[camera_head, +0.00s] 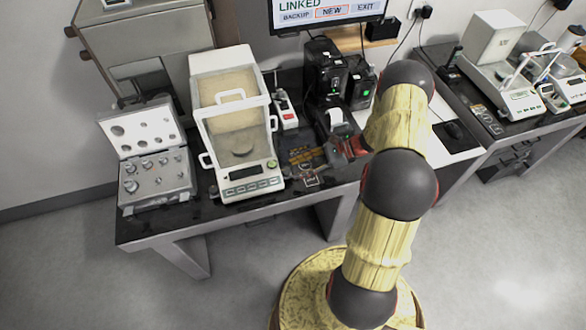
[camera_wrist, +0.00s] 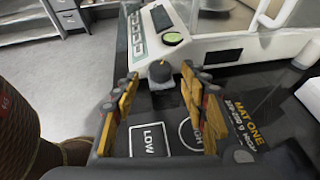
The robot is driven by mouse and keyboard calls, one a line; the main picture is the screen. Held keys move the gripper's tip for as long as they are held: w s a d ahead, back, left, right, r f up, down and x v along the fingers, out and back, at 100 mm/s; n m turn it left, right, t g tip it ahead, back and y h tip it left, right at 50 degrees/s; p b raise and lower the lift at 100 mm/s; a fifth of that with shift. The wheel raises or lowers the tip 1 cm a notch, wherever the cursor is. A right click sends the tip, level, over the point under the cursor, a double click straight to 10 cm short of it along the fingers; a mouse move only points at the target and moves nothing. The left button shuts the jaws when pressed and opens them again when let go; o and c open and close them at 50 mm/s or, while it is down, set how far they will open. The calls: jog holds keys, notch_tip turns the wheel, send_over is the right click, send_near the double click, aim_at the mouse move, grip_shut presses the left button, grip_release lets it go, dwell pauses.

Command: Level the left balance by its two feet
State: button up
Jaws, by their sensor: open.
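The left balance (camera_head: 238,192) stands on the left table with a clear draft shield, a white front panel and a row of buttons. A round green bubble level (camera_wrist: 173,39) sits at its front corner; the bubble's position is too small to read. A dark, round-topped foot (camera_wrist: 159,71) stands below that corner in the wrist view. My gripper (camera_wrist: 160,80) is open, with a yellow-and-black finger on each side of the foot's line. I cannot tell whether the fingertips reach around it; no contact shows.
A dark mat printed LOW and HIGH (camera_wrist: 152,141) lies under my gripper. An open weight case (camera_head: 157,180) stands left of the balance. A white-and-red device (camera_head: 287,110) and black printers (camera_head: 325,72) stand to its right. Another balance (camera_head: 515,98) is on the right table.

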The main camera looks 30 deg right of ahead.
aim_at(286, 171)
jog(key=shift+x, duration=1.25)
jog(key=shift+c, duration=1)
grip_shut()
jog(key=shift+w+f+n+g+y+b, duration=0.1)
jog(key=shift+w+n+g+y+b, duration=0.2)
jog(key=shift+n+g+b, duration=0.5)
jog(key=shift+d+n+g, duration=0.1)
jog(key=shift+n+g, duration=0.6)
jog(key=shift+g, duration=0.2)
jog(key=shift+o, duration=1)
grip_release()
